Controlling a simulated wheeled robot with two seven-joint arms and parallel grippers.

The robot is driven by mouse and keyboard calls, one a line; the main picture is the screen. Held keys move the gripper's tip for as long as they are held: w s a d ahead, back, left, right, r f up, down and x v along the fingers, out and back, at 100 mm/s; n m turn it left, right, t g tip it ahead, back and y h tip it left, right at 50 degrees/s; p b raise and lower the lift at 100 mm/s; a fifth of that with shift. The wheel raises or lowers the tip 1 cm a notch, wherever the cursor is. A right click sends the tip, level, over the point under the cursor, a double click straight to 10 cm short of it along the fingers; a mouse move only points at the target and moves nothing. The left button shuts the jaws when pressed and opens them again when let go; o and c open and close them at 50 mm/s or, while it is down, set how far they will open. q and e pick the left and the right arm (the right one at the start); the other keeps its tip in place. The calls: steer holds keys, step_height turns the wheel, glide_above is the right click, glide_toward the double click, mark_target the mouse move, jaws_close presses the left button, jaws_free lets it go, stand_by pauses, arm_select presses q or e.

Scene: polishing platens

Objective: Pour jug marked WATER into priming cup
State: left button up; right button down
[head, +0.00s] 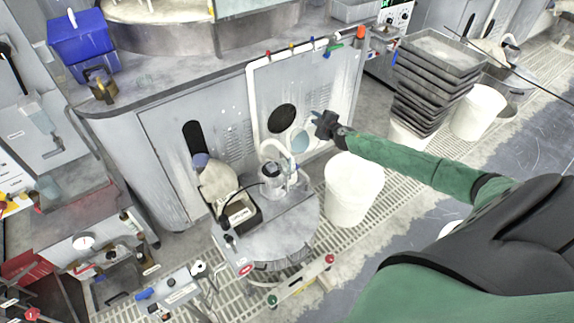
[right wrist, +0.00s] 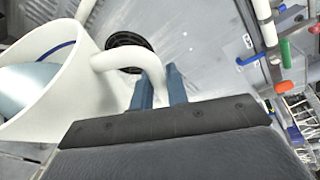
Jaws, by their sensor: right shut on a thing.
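My right gripper (head: 319,122) is shut on the handle of a white jug (head: 301,141), held in the air in front of the grey cabinet. In the right wrist view the white jug (right wrist: 82,88) fills the left side, its curved handle between my blue fingers (right wrist: 158,86). Pale blue liquid shows inside its mouth. No WATER marking is readable. A clear cup-like vessel (head: 271,183), perhaps the priming cup, stands on the round grey stand below and left of the jug. Its contents are unclear. My left gripper is not in view.
A white bucket (head: 352,190) stands right of the stand. Dark stacked trays (head: 430,85) are at the back right.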

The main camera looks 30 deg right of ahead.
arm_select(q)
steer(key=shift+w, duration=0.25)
arm_select(e)
steer(key=shift+r, duration=0.2)
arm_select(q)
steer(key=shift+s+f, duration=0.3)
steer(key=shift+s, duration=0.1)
arm_select(e)
steer(key=shift+a+r, duration=0.1)
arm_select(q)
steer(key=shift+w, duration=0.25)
arm_select(e)
steer(key=shift+a+r, duration=0.1)
stand_by(0.5)
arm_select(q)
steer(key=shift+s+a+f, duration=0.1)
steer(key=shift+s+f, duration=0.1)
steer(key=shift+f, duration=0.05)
arm_select(e)
steer(key=shift+a+r+n, duration=0.1)
steer(key=shift+r+n, duration=0.05)
steer(key=shift+n, duration=0.15)
stand_by(0.7)
